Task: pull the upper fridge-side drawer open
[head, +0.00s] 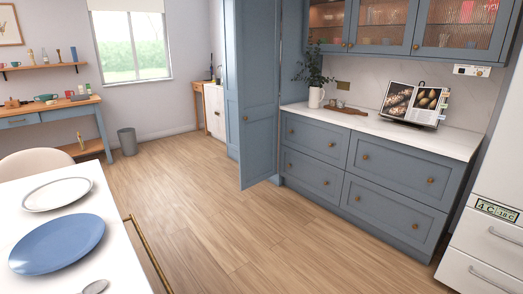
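The blue drawer unit (365,214) stands under the white worktop, with two drawers side by side in each row. The upper drawer on the fridge side (385,178) is the right one of the top row. Its front looks flush and shut, with two round brass knobs, the right one (430,180) nearer the fridge. The upper left drawer (312,139), lower left drawer (310,172) and lower right drawer (385,212) also look shut. The white fridge (495,215) is at the right edge, partly cut off. My gripper is not in view.
A tall blue door (258,120) stands open left of the drawers, reaching over the floor. The wooden floor (245,225) before the drawers is clear. A white table (110,275) with plates is at lower left, with a brass bar (150,258) beside it. A cookbook (413,103) stands on the worktop.

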